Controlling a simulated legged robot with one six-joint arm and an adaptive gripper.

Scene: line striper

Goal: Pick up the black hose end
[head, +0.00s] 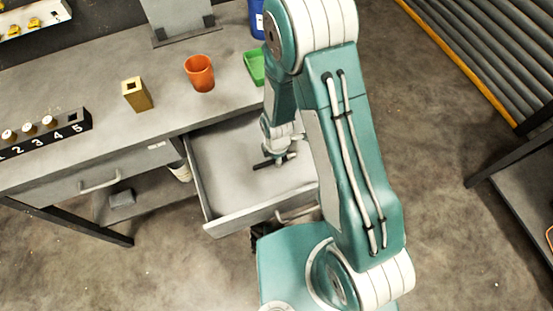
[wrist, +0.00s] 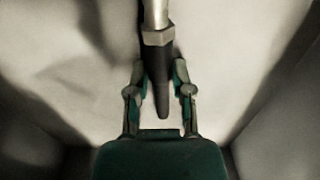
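The black hose end (wrist: 162,82) is a dark tapered piece below a metal hex nut (wrist: 158,37) and a pale metal tube. In the wrist view it lies lengthwise between the two fingers of my gripper (wrist: 160,68). In the head view my gripper (head: 277,158) is low inside the open drawer, at a dark bar-like piece (head: 263,165). The fingers are too small there to make out.
On the bench above stand an orange cup (head: 200,73), a brass block (head: 137,94), a green tray (head: 254,66) and a numbered black rack (head: 45,134).

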